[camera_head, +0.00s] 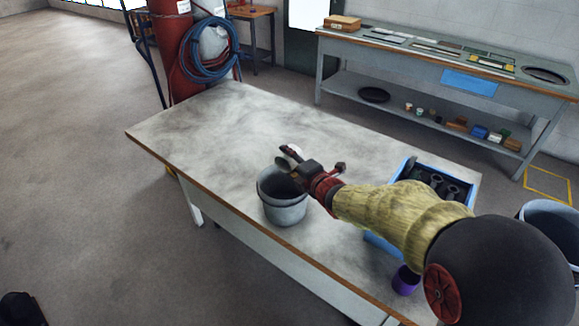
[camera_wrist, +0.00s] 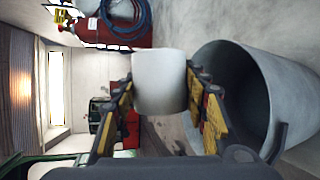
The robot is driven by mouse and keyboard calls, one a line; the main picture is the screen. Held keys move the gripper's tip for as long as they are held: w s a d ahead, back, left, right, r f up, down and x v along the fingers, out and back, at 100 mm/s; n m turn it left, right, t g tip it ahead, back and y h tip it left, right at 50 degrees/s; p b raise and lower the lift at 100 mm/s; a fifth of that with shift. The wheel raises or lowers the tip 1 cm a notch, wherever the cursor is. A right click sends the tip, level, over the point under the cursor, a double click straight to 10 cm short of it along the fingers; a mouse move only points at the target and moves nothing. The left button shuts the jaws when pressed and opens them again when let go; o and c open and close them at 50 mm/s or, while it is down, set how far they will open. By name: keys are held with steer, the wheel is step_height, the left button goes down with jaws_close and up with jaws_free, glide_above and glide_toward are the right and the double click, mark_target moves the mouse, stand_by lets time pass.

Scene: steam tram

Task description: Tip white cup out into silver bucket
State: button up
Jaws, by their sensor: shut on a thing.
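In the wrist view my gripper (camera_wrist: 160,100) is shut on the white cup (camera_wrist: 160,78), with one finger on either side of it. The silver bucket (camera_wrist: 285,85) opens just to the right of the cup there. In the head view the bucket (camera_head: 285,213) stands upright on the table, and my gripper (camera_head: 291,158) is over its rim. Only a small pale part of the cup (camera_head: 296,150) shows at the fingertips. The cup's contents and exact tilt are hidden, and I cannot tell whether cup and bucket touch.
The grey table (camera_head: 200,130) is clear to the left and behind the bucket. A blue crate (camera_head: 404,168) with dark items stands to the right, a purple cup (camera_head: 405,281) near the front edge. A workbench (camera_head: 440,60) and a red cylinder (camera_head: 172,50) stand beyond.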

steer(key=shift+s+r+n+t+b, duration=0.15)
steer(key=shift+n+t+b, duration=0.2)
steer(key=shift+b, duration=1.6)
steer(key=shift+a+r, duration=0.1)
stand_by(2.5)
